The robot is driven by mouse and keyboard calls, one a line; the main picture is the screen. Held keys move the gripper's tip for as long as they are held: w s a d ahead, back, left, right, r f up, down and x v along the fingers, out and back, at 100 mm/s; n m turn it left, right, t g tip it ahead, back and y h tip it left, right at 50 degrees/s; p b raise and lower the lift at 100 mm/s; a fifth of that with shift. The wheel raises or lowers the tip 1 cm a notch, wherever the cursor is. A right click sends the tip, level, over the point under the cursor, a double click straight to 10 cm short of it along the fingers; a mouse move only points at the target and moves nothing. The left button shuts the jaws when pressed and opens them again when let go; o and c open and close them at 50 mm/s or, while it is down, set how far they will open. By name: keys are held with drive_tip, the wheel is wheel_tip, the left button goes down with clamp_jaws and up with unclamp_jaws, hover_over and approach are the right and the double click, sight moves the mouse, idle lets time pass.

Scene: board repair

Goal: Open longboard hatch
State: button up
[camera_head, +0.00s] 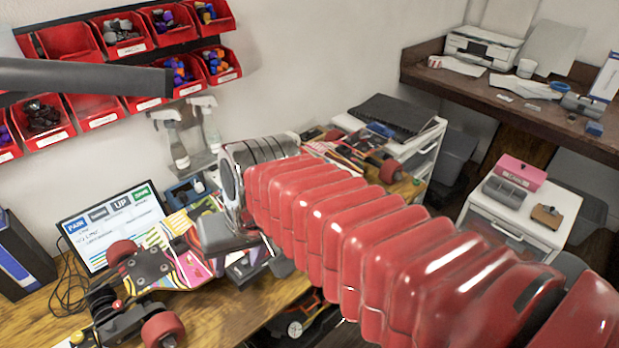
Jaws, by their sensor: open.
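The longboard (192,268) lies upside down on the wooden workbench, its colourful underside up. A dark truck with red wheels (163,329) shows at its near left end, and another red wheel (391,171) at its far right end. My gripper (228,242) is over the middle part of the board, with its jaws open. No held object shows in it. My red ribbed arm and grey wrist cover much of the board's middle. I cannot make out the hatch; it may be hidden behind my gripper and wrist.
A laptop-like screen (112,222) stands behind the board's left end, with a blue binder (22,258) farther left. Spray bottles (172,140) stand at the wall under red parts bins (122,35). White drawers (520,212) and a shelf with a printer (482,47) are at right.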

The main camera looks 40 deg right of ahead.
drive_tip(key=w+d+f+m+t+y, duration=0.1)
drive_tip(key=w+d+f+m+y, duration=0.3)
drive_tip(key=w+d+m, duration=0.35)
drive_tip(key=w+d+f+m+t+y, duration=0.1)
drive_tip(key=w+d+f+m+y, duration=0.2)
drive_tip(key=w+d+m+y, duration=0.4)
drive_tip(key=d+f+m+t, duration=0.1)
drive_tip(key=d+m, duration=0.1)
drive_tip(key=d, duration=0.2)
drive_tip(key=d+f+m+t+h, duration=0.1)
drive_tip(key=d+m+t, duration=0.1)
drive_tip(key=d, duration=0.3)
drive_tip(key=d+f+m+t, duration=0.2)
drive_tip(key=d+m, duration=0.1)
drive_tip(key=d, duration=0.2)
drive_tip(key=shift+h, duration=0.3)
drive_tip(key=s+d+f+m+t+h, duration=0.1)
drive_tip(key=s+d+f+m+t, duration=0.1)
drive_tip(key=d, duration=0.5)
drive_tip(key=s+d+f+m+t+h, duration=0.2)
drive_tip(key=d+f+m+t, duration=0.1)
drive_tip(key=d, duration=0.3)
drive_tip(key=shift+d+f+m+t, duration=0.15)
drive_tip(key=shift+d+m+t, duration=0.2)
drive_tip(key=shift+m, duration=0.5)
drive_tip(key=x, duration=1.3)
drive_tip(key=shift+w+a, duration=0.2)
drive_tip(key=shift+w, duration=0.15)
drive_tip(key=shift+c, duration=0.5)
